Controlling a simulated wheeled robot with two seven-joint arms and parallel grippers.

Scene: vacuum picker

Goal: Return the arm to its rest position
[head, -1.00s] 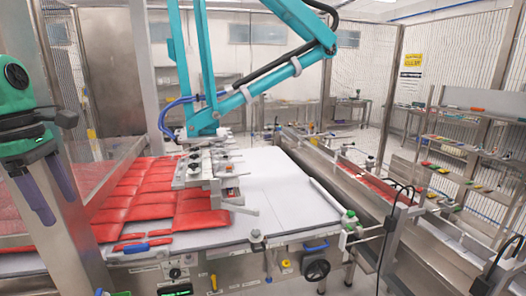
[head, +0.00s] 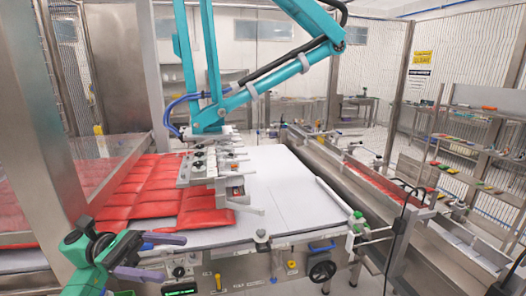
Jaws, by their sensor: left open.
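My left arm comes in at the lower left in the head view. My left gripper (head: 174,257), green and black with two purple fingers, points to the right. Its fingers are spread apart with nothing between them. It shows in front of the near edge of the work table (head: 285,190), over the machine's front panel. My right gripper is not in view.
A teal picker arm (head: 270,80) holds a metal picking head (head: 210,163) over red packs (head: 150,185) on the table. A steel conveyor (head: 345,165) runs along the right. Shelves (head: 470,150) stand at the far right. A steel post (head: 50,120) stands at the left.

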